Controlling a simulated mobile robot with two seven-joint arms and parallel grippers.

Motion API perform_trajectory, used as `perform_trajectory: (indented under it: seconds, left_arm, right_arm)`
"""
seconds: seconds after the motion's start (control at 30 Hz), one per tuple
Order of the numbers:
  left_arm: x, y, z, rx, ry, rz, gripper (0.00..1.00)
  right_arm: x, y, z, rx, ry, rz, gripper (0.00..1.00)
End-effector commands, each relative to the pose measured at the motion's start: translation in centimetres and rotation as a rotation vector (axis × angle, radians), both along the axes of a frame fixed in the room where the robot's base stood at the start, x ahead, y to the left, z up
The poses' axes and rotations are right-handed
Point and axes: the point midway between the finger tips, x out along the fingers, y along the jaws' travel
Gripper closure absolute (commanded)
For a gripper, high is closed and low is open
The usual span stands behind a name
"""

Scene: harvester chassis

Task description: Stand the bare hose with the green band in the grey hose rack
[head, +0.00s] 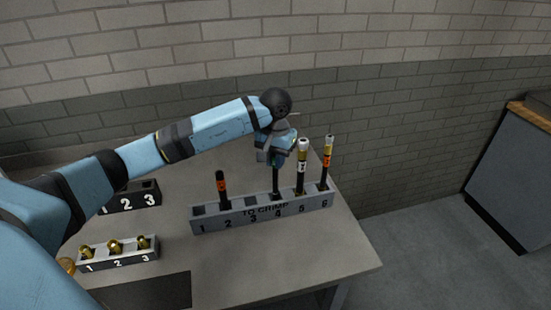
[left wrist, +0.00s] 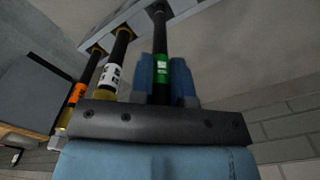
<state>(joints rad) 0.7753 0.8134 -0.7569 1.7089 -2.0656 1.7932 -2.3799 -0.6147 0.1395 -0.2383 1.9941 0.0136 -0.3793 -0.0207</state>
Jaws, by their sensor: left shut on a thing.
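The bare black hose with the green band (head: 276,181) is upright, and its lower end meets the grey hose rack (head: 212,221) at slot 4; how deep it sits I cannot tell. My left gripper (head: 275,158) is shut on this hose near its upper end, at the green band. In the left wrist view the green band (left wrist: 178,76) shows between the blue fingers (left wrist: 162,78), and the hose runs away to the rack (left wrist: 105,38). The rack is marked "TO CRIMP" with slots 1 to 6. My right gripper is not in view.
An orange-banded hose (head: 222,188) stands in slot 2. A white-banded hose (head: 301,168) and an orange-banded hose (head: 326,163), both with brass-coloured fittings, stand in slots 5 and 6, close to my gripper. A fittings tray (head: 122,260) and a black rack (head: 133,203) are at left.

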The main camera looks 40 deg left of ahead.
Motion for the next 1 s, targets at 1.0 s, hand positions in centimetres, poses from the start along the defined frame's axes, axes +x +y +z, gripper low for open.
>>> perform_trajectory:
  seconds: [1.0]
  left_arm:
    - [0.0,0.0,-3.7,0.000,0.000,-0.001,1.00]
  right_arm:
    - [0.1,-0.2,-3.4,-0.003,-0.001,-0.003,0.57]
